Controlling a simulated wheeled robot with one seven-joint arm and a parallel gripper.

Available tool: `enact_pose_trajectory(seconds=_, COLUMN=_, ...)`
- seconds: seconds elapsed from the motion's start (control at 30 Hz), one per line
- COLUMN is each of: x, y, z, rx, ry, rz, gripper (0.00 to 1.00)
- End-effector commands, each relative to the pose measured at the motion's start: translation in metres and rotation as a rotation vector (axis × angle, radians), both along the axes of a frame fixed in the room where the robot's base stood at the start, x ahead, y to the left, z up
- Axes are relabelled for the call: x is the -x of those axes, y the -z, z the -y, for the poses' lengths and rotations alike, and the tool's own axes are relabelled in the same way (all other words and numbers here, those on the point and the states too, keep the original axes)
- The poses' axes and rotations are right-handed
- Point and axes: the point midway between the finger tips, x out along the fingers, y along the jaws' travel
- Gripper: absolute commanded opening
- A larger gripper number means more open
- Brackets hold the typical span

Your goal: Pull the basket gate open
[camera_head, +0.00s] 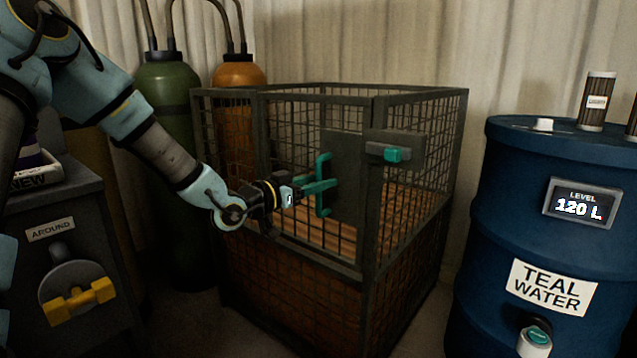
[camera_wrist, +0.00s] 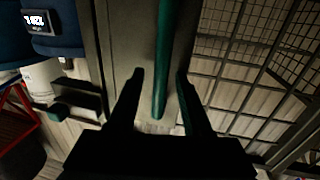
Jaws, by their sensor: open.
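The wire-mesh basket (camera_head: 370,275) stands on the floor in the middle of the head view. Its gate (camera_head: 300,130) looks shut in its dark frame. A teal upright bar handle (camera_head: 323,165) sits on the gate's dark plate (camera_head: 345,170); it also shows in the wrist view (camera_wrist: 165,45). A dark latch block with a teal knob (camera_head: 397,154) is at the corner post, right of the handle. My gripper (camera_head: 322,187) is open at the handle. In the wrist view its two dark fingers (camera_wrist: 160,76) lie either side of the bar, with gaps showing.
A blue drum (camera_head: 480,200) labelled "TEAL WATER" stands right of the basket. Green (camera_head: 170,110) and orange (camera_head: 238,75) gas cylinders stand behind at left. A grey cabinet with a yellow-handled valve (camera_head: 77,300) is at the left. Some floor shows before the basket.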

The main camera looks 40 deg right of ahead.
Motion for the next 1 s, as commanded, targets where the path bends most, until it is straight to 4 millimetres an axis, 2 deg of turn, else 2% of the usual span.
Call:
enact_pose_trajectory(seconds=0.17, x=-0.0001, y=0.0, z=-0.0001, rx=0.0, ry=0.0, rz=0.0, gripper=0.48)
enact_pose_trajectory(seconds=0.6, x=-0.0001, y=-0.0001, z=-0.0003, rx=0.0, ry=0.0, rz=0.0, gripper=0.0)
enact_pose_trajectory(seconds=1.0, x=0.0001, y=0.0, z=-0.0003, rx=0.0, ry=0.0, rz=0.0, gripper=0.0)
